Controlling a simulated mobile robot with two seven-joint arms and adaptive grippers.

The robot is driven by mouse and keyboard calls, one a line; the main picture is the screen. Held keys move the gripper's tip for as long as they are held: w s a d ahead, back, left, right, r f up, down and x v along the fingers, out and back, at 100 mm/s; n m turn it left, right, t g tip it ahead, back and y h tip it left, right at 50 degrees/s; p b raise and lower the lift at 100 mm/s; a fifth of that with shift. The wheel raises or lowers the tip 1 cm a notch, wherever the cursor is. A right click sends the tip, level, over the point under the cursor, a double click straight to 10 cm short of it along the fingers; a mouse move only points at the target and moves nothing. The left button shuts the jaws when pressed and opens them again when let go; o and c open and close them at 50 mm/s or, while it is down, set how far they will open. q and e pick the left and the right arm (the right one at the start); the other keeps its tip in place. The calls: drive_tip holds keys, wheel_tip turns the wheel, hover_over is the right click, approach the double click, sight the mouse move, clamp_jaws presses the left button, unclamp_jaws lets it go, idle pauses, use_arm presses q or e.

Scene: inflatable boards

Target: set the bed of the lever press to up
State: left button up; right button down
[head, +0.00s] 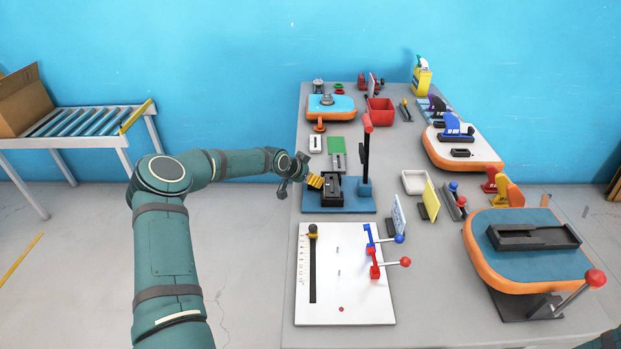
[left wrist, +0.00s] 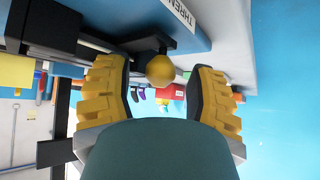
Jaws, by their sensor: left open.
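The lever press has a blue base (head: 345,209), a black block-like bed part (head: 333,189) and a tall black upright (head: 366,155) with a red top. It stands at the table's left edge. My left gripper (head: 315,181) is at the left side of the black part. In the left wrist view, a yellow ball knob (left wrist: 160,69) on a short dark stem lies between the two yellow fingers of my open left gripper (left wrist: 160,95). I see no finger touching it. The bed's height setting cannot be told.
A white board (head: 340,308) with blue and red levers lies in front of the press. Small blocks and a green plate (head: 336,145) sit behind it. A white tray (head: 414,181) and upright cards stand to its right.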

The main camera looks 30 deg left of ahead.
use_arm(q)
drive_tip(key=shift+w+f, duration=0.15)
clamp_jaws()
drive_tip(key=shift+w+r, duration=0.1)
drive_tip(key=shift+r, duration=0.7)
unclamp_jaws()
drive_tip(key=shift+f, duration=0.1)
drive_tip(key=v, duration=1.2)
